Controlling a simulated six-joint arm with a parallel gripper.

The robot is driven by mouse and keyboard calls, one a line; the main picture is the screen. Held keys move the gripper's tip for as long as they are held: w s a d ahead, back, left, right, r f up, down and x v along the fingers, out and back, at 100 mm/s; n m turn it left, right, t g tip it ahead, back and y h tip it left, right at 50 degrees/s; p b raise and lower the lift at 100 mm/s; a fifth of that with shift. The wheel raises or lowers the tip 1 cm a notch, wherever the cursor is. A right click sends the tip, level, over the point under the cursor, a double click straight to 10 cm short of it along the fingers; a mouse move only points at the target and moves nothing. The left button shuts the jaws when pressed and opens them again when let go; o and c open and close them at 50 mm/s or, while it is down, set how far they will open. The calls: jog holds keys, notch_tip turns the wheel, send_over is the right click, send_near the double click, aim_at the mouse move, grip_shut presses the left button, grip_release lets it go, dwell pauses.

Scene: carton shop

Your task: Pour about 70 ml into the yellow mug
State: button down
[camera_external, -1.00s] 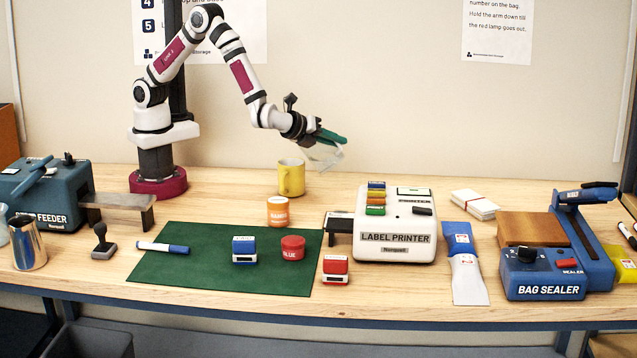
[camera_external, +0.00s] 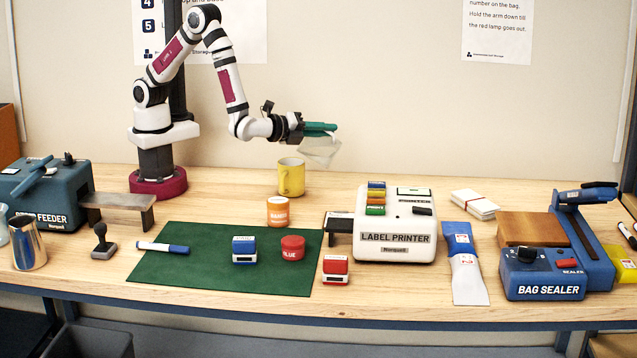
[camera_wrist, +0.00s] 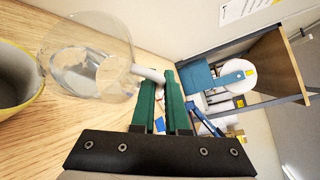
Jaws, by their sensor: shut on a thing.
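The yellow mug (camera_external: 291,178) stands upright on the table, behind the orange round tub. Part of its rim and dark inside shows at the left edge of the wrist view (camera_wrist: 32,100). My gripper (camera_external: 322,128) is above and to the right of the mug. In the wrist view its green fingers (camera_wrist: 172,95) are shut on the short handle of a clear glass vessel (camera_wrist: 112,35). The vessel (camera_external: 320,152) hangs in the air, apart from the table. Something clear, apparently liquid, shows inside it; its level cannot be read. No stream into the mug is visible.
The orange tub (camera_external: 278,212) stands in front of the mug. The label printer (camera_external: 397,222) is to the right. A green mat (camera_external: 205,270) with a marker, a blue stamp and a red tub lies in front.

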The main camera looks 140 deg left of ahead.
aim_at(313, 143)
jog(key=shift+s+d+b, duration=0.15)
jog(key=shift+s+b, duration=0.05)
jog(key=shift+b, duration=0.2)
jog(key=shift+s+d+r+n+y, duration=0.1)
jog(key=shift+s+r+n+y, duration=0.1)
jog(key=shift+n+y, duration=0.15)
jog(key=shift+s+d, duration=0.1)
jog(key=shift+s+d+r+n+t+y+b, duration=0.4)
jog(key=shift+s+b, duration=0.2)
jog(key=shift+b, duration=0.35)
dwell(0.4)
jog(key=shift+s+d+r+n+y+b, duration=0.15)
jog(key=shift+d+r+n+y+b, duration=0.1)
jog(key=shift+r+n+y+b, duration=0.25)
dwell(0.6)
